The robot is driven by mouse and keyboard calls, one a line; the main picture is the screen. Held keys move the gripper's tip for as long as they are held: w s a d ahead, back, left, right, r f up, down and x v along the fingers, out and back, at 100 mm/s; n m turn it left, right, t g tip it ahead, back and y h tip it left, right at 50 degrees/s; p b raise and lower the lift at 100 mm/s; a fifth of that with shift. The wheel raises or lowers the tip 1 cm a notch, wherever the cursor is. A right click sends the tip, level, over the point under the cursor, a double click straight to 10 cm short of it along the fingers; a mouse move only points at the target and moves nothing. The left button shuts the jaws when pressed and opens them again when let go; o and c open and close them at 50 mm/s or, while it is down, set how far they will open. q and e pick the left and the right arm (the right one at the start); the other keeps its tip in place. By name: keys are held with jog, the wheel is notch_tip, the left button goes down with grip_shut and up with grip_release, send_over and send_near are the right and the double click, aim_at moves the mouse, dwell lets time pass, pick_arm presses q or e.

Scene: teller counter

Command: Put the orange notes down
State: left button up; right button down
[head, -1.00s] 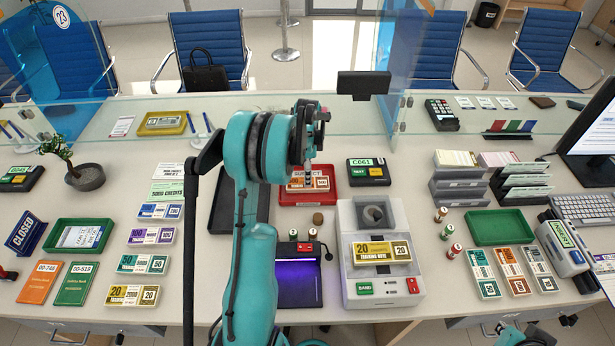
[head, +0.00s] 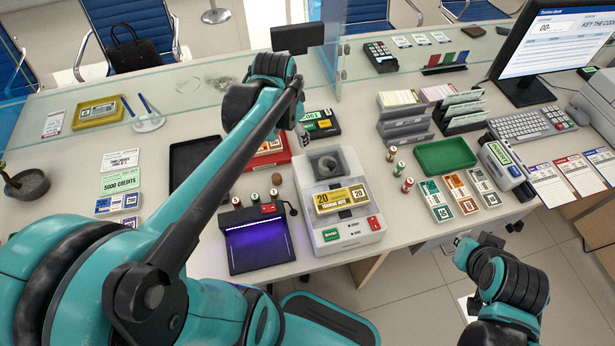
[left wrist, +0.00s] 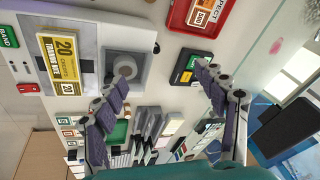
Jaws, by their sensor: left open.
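A bundle with orange print (head: 271,147) lies in the red tray (head: 264,161), partly hidden behind my left arm. It also shows at the top of the left wrist view (left wrist: 197,14), in the red tray marked SUSPECT. My left gripper (head: 303,138) is just right of that tray, above the counter, and mostly hidden. In the left wrist view its two fingers stand wide apart with nothing between them (left wrist: 160,92). Another orange bundle (head: 466,191) lies between a green and a grey one at the right. My right gripper (head: 466,252) is low at the right, off the counter; its jaw state is unclear.
A note machine (head: 347,230) bearing a yellow bundle (head: 341,199) stands near the tray. A lit purple pad (head: 258,246) is to its left, and a black display (head: 320,124) is behind. A green tray (head: 445,156) and a glass screen (head: 180,95) flank the work area.

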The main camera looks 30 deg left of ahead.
pick_arm(q)
jog(key=s+d+f+n+t, duration=0.1)
jog(key=s+d+n+t, duration=0.2)
jog(key=s+d, duration=0.7)
jog(key=shift+s+d+f+n+h, duration=0.2)
jog(key=shift+s+f+n+h, duration=0.2)
jog(key=shift+s+n, duration=0.4)
jog(key=shift+w, duration=0.15)
